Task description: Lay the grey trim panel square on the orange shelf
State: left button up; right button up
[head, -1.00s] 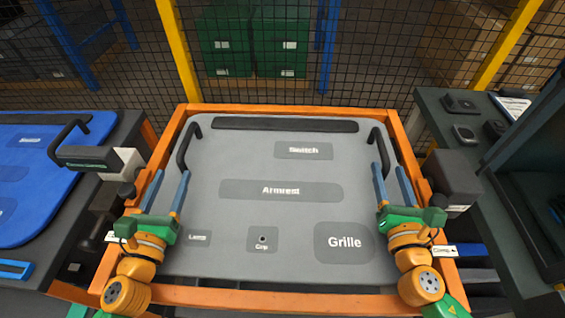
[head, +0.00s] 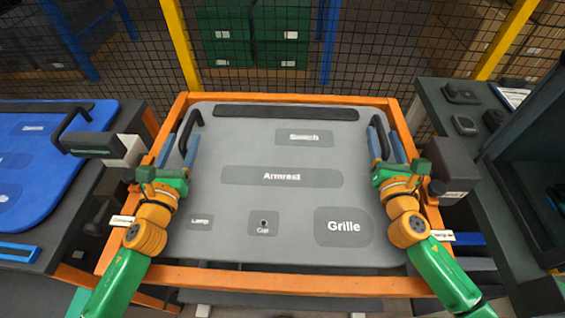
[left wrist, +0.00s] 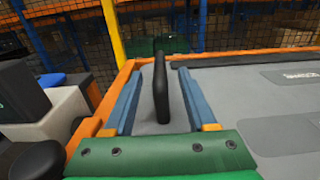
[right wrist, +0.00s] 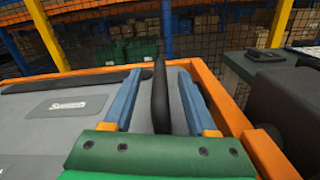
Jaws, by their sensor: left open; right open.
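The grey trim panel (head: 240,205) lies flat within the orange shelf (head: 270,277), its edges looking about parallel to the frame. It has labelled patches and a black handle on each side. My left gripper (head: 178,150) is open, its blue fingers on either side of the left handle (head: 192,130); the handle also stands between the fingers in the left wrist view (left wrist: 161,88). My right gripper (head: 386,148) is open around the right handle (head: 379,128), which also shows between the fingers in the right wrist view (right wrist: 160,95). Neither gripper's fingers visibly press on the handles.
A blue panel (head: 60,160) lies on a dark table at the left. A dark bench (head: 440,110) with small parts is at the right. Clamp-like grey blocks flank the shelf (head: 125,150) and (head: 452,165). A mesh fence stands behind.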

pick_arm(q)
grip_shut()
pick_arm(e)
grip_shut()
pick_arm(q)
jog(key=shift+d, duration=0.1)
dwell(1.0)
